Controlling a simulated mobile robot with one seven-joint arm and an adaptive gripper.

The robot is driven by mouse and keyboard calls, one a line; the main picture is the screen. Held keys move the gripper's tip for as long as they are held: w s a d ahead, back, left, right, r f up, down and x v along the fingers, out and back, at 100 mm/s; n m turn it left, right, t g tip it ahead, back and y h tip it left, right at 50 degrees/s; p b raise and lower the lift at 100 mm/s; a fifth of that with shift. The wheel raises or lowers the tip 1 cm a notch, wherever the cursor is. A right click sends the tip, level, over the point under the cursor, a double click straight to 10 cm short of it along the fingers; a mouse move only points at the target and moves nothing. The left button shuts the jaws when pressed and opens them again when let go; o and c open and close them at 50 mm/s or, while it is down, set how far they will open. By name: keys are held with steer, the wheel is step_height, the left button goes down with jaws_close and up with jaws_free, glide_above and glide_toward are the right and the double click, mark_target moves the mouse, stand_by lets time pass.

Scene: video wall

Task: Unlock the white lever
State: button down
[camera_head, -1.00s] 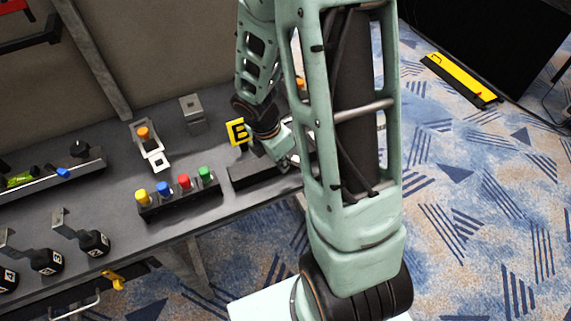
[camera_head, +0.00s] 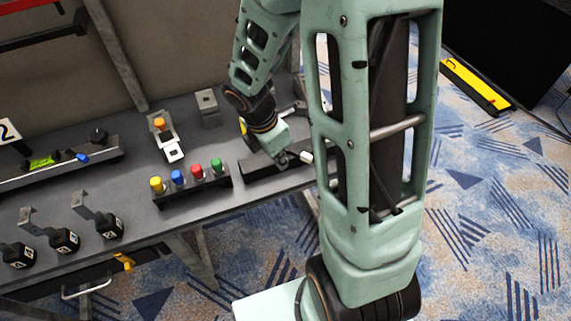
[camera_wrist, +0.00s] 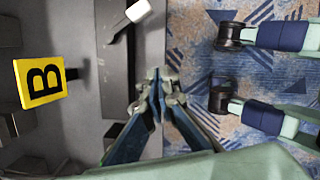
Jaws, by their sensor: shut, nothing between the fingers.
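The white lever (camera_head: 306,157) shows as a small white handle just right of my gripper in the head view, partly beside my arm. In the wrist view the white lever (camera_wrist: 138,11) is a white tip on a dark stem at the top, over a dark grey base (camera_wrist: 117,60). My gripper (camera_head: 283,161) is over the dark base at the bench's front edge. In the wrist view my gripper (camera_wrist: 158,85) is shut and empty, below and a little right of the lever tip, apart from it. The lever's pivot is not clearly seen.
A yellow B sign (camera_wrist: 40,83) stands left in the wrist view. Yellow, blue, red and green buttons (camera_head: 188,177) stand left of my gripper. An orange-topped switch with a white latch (camera_head: 165,138) and a grey block (camera_head: 207,107) are behind. Carpet lies right of the bench.

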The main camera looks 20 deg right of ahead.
steer(key=v, duration=0.5)
steer(key=shift+s+p, duration=0.2)
steer(key=shift+p, duration=0.15)
